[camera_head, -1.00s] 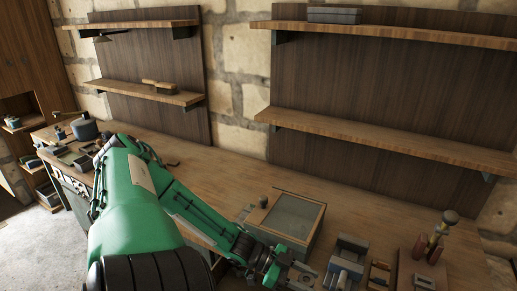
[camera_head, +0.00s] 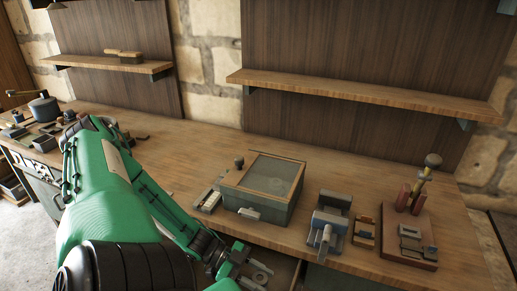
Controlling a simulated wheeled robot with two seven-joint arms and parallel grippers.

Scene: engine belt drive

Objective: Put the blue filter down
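I cannot make out a blue filter in the head view. My green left arm comes in from the lower left and reaches to the bench's front edge. My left gripper (camera_head: 250,272) is at the bottom of the picture, in front of the glass-topped box (camera_head: 262,209). Its fingers are small and partly cut off, so I cannot tell if they are open or hold something. My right gripper is out of view.
The wooden bench (camera_head: 185,165) runs across the picture. A grey vise (camera_head: 331,215), a small wooden block (camera_head: 364,232) and a reddish stand (camera_head: 408,240) with tools stand right of the box. Wall shelves (camera_head: 370,100) hang behind. The bench behind the box is clear.

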